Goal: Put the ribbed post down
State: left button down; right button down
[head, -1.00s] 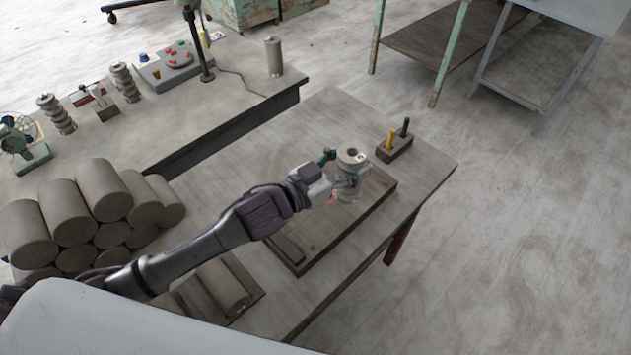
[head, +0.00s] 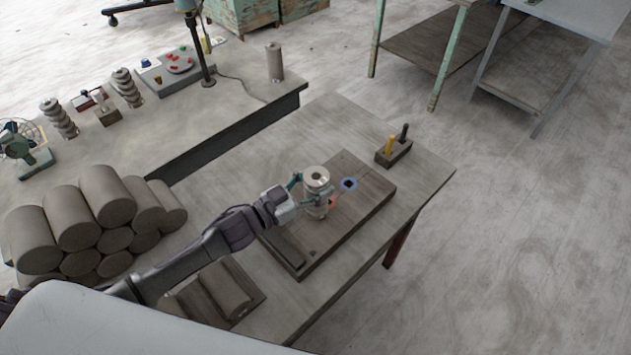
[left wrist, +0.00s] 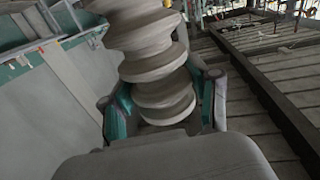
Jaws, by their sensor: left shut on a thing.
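My left gripper (head: 315,197) is shut on a grey ribbed post (head: 317,177), over the dark wooden board (head: 365,198) on the near table. The post looks roughly upright; I cannot tell whether its base touches the board. In the left wrist view the post (left wrist: 150,50) fills the upper middle, with wide stacked ribs, between the teal-sided fingers (left wrist: 165,110). A blue-ringed dark hole (head: 348,184) shows on the board, to the right of the post. A red mark lies close to the fingers. My right gripper is not in view.
A small block with a yellow and a black peg (head: 393,151) stands behind the board. Clay cylinders (head: 97,196) are stacked at left. The table's right side is bare.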

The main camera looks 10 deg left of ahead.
pick_arm(q)
jog(key=c, duration=0.7)
grip_release()
jog(key=shift+f, duration=0.1)
jog(key=o, duration=0.4)
jog(key=shift+o, duration=0.2)
jog(key=shift+r, duration=0.25)
jog(key=shift+b+v, duration=1.15)
jog(key=shift+v, duration=4.9)
jog(key=shift+d+f, duration=0.1)
jog(key=shift+f, duration=0.05)
